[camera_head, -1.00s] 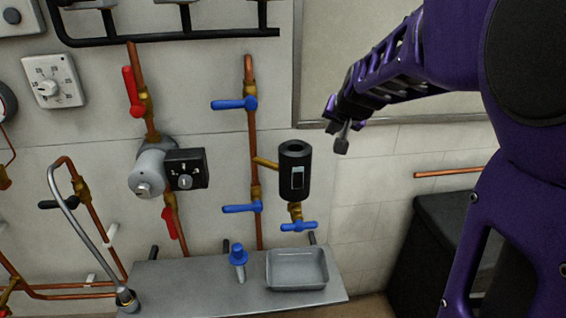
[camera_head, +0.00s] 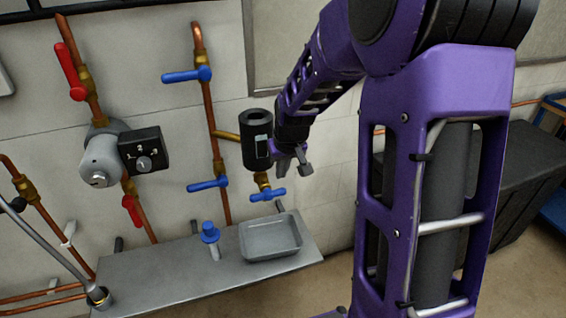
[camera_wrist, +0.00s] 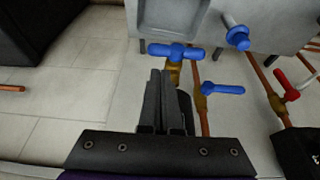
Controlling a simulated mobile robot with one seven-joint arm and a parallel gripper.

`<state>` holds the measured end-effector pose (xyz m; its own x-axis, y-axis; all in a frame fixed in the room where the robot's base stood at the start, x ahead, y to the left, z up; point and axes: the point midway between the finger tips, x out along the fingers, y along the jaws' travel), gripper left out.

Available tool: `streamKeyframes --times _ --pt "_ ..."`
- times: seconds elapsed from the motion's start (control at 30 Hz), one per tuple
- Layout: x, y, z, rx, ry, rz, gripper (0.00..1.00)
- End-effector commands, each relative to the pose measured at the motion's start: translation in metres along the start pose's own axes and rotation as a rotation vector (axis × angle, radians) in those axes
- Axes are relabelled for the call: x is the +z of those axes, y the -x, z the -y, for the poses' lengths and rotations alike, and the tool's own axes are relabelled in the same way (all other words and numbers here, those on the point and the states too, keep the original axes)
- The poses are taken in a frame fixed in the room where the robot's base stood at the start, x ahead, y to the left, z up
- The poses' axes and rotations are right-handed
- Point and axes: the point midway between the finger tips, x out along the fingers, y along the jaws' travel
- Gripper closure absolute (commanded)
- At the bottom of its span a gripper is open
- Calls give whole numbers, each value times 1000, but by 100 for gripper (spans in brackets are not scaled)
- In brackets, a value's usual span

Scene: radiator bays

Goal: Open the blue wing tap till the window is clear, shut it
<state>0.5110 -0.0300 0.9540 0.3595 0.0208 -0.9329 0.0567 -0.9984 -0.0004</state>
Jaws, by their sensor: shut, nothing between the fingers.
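The blue wing tap (camera_head: 267,195) sits on a brass fitting below a black cylinder (camera_head: 257,139) with a small pale window (camera_head: 262,147) in its side. The state behind the window is too small to tell. In the wrist view the blue wing tap (camera_wrist: 176,51) lies just beyond my fingertips, its bar crosswise. My gripper (camera_head: 292,168) is shut and empty, close to the cylinder's right side and a little above the tap, apart from the tap. It also shows in the wrist view (camera_wrist: 162,75). A grey tray (camera_head: 270,238) stands on the shelf below the tap.
Two blue lever valves (camera_head: 187,75) (camera_head: 207,184) are on the copper pipe to the left. A blue-topped fitting (camera_head: 210,232) stands on the grey shelf (camera_head: 165,268) beside the tray. A black box (camera_head: 490,175) is at the right. The wall between tap and box is bare.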

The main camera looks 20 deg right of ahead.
Motion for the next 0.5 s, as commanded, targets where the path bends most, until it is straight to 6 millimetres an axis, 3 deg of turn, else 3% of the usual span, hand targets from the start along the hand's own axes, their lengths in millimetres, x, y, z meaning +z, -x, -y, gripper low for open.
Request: streamKeyframes --times 0.03,0.2,0.5 --pt "1 -14 0 -1 1 3 100" --pt "3 -43 0 0 0 1 100" --pt "6 -64 0 0 -1 -1 100"
